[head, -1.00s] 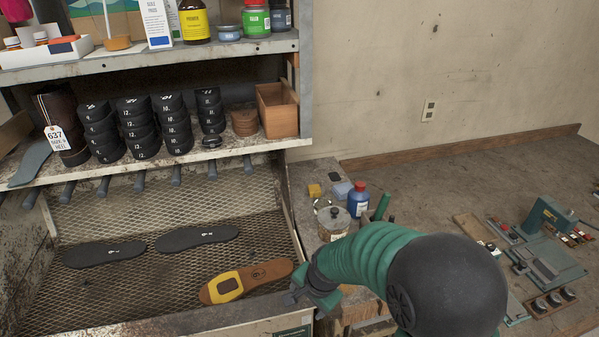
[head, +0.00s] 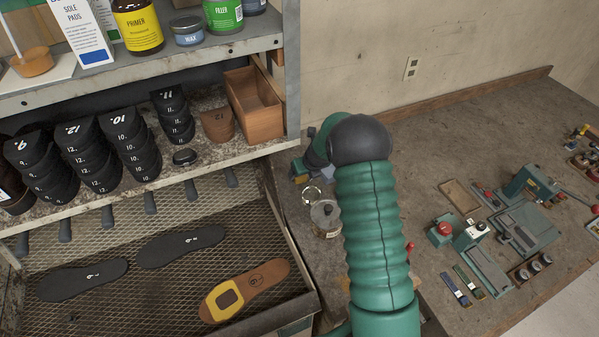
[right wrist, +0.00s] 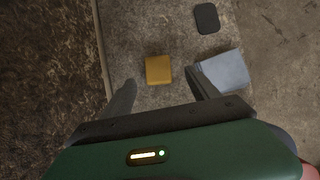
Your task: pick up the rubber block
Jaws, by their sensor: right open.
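A small amber-yellow block (right wrist: 158,70) lies on the worn bench top in the right wrist view. A larger pale blue-grey block (right wrist: 222,73) lies to its right. I cannot tell from looks alone which is the rubber block. My right gripper (right wrist: 160,91) is open and empty, and the yellow block shows between and just beyond its two fingertips. The right finger overlaps the edge of the blue-grey block; contact cannot be told. In the head view my right arm covers most of this spot. My left gripper is not in view.
A dark flat pad (right wrist: 206,18) lies beyond the blocks. A lidded tin (head: 326,217) and a metal ring (head: 312,195) are near my arm. The shelf with a wooden box (head: 254,103) stands left. A mesh tray (head: 150,215) holds soles.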

